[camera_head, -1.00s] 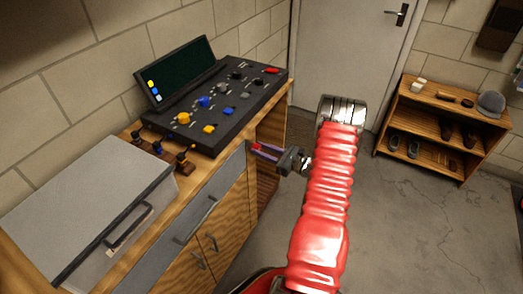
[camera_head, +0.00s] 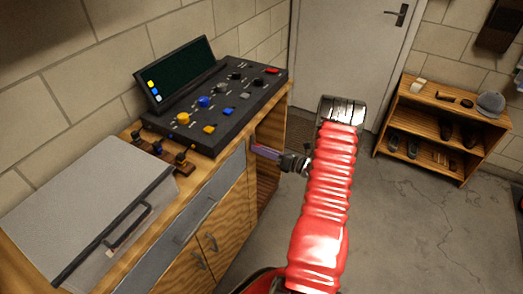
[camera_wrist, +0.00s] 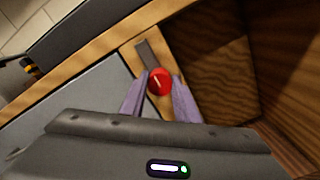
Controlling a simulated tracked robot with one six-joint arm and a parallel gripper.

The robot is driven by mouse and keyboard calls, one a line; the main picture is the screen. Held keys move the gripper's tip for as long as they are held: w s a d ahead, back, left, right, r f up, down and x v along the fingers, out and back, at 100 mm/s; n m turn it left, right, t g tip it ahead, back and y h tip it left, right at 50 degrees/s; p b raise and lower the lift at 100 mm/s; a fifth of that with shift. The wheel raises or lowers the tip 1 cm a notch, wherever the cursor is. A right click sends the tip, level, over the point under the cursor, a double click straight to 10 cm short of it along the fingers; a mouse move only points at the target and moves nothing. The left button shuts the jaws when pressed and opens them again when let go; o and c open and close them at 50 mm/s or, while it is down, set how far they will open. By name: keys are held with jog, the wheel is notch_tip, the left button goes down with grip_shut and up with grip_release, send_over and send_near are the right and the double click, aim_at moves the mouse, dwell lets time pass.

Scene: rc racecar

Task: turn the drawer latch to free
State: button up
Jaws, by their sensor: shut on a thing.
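The drawer latch shows in the wrist view as a round red knob (camera_wrist: 159,81) with a pale mark on its face. A narrow dark grey strip (camera_wrist: 148,55) runs up from it along the wooden cabinet edge. My gripper (camera_wrist: 158,92) has its two purple fingers on either side of the knob, shut on it. In the head view my gripper (camera_head: 264,151) reaches the right end of the grey drawer front (camera_head: 225,177), and the fingers hide the knob there. The drawer front also shows in the wrist view (camera_wrist: 85,92), left of the knob.
A black control panel (camera_head: 226,110) with coloured knobs and a screen (camera_head: 176,73) stand on the bench. A grey case (camera_head: 85,215) sits at the left. Right of the latch is an open wooden bay (camera_wrist: 215,65). A shoe shelf (camera_head: 440,125) stands farther right; the floor between is clear.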

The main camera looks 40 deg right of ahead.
jog(key=shift+d, duration=0.15)
jog(key=o, duration=1)
jog(key=shift+o, duration=0.2)
jog(key=v, duration=1.3)
jog(key=shift+s, duration=0.4)
